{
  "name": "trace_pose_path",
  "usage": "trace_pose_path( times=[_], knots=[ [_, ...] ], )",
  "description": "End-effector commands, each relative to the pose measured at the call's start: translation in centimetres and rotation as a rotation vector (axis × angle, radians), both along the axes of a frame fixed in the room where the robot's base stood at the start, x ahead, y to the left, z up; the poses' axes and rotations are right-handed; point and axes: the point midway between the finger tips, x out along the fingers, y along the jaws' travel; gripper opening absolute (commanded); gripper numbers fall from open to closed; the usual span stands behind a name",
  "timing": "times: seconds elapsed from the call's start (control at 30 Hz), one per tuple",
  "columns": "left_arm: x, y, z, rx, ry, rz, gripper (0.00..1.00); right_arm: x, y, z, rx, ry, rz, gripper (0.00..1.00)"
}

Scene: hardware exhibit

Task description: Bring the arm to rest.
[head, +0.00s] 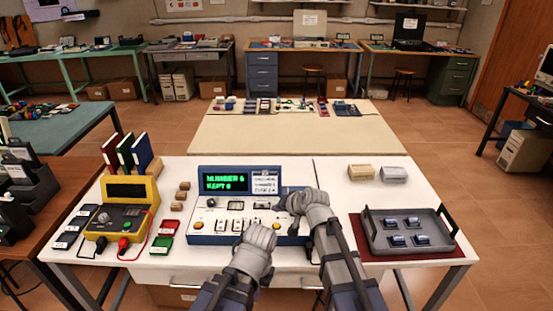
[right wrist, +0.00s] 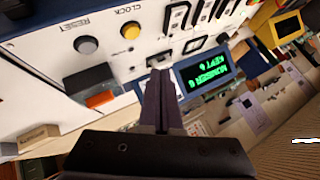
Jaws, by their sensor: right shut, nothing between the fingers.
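My right arm reaches in from the lower right in the head view, with its gripper (head: 285,197) over the right part of the blue-and-white console (head: 205,239). In the right wrist view the right gripper (right wrist: 160,75) is shut and empty, its fingertips close to the console panel; I cannot tell if they touch it. My left arm (head: 252,250) is in front of the console's middle, and its fingers cannot be made out. The console's screen (head: 226,183) reads "NUMBER 6" and "KEPT 6"; it also shows in the right wrist view (right wrist: 207,69).
A yellow meter (head: 128,200) stands left of the console, with books (head: 127,152) behind it. A grey tray (head: 432,250) with several small parts lies on the right. Two small blocks (head: 376,173) sit behind it.

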Motion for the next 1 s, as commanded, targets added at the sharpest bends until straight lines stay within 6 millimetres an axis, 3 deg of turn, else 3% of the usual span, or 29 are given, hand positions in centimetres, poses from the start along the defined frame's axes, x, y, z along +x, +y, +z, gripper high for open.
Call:
trace_pose_path(
  times=[0.07, 0.17, 0.27, 0.4, 0.5, 0.6, 0.73, 1.0],
  knots=[
    [0.0, 0.0, 0.0, 0.0, 0.0, 0.0, 0.0, -0.8, 0.2, -0.3, -0.018, 0.013, 0.016, 0.0],
    [0.0, 0.0, 0.0, 0.0, 0.0, 0.0, 0.0, -4.2, 0.6, -1.8, -0.101, 0.076, 0.086, 0.0],
    [0.0, 0.0, 0.0, 0.0, 0.0, 0.0, 0.0, -9.8, 0.4, -4.0, -0.246, 0.186, 0.196, 0.0],
    [0.0, 0.0, 0.0, 0.0, 0.0, 0.0, 0.0, -17.4, -1.5, -6.0, -0.458, 0.352, 0.33, 0.0],
    [0.0, 0.0, 0.0, 0.0, 0.0, 0.0, 0.0, -21.5, -3.2, -6.6, -0.58, 0.451, 0.393, 0.0],
    [0.0, 0.0, 0.0, 0.0, 0.0, 0.0, 0.0, -24.2, -4.6, -6.6, -0.663, 0.523, 0.428, 0.0],
    [0.0, 0.0, 0.0, 0.0, 0.0, 0.0, 0.0, -25.6, -5.5, -6.5, -0.714, 0.568, 0.447, 0.0],
    [0.0, 0.0, 0.0, 0.0, 0.0, 0.0, 0.0, -25.7, -5.6, -6.5, -0.72, 0.575, 0.449, 0.0]
  ],
)
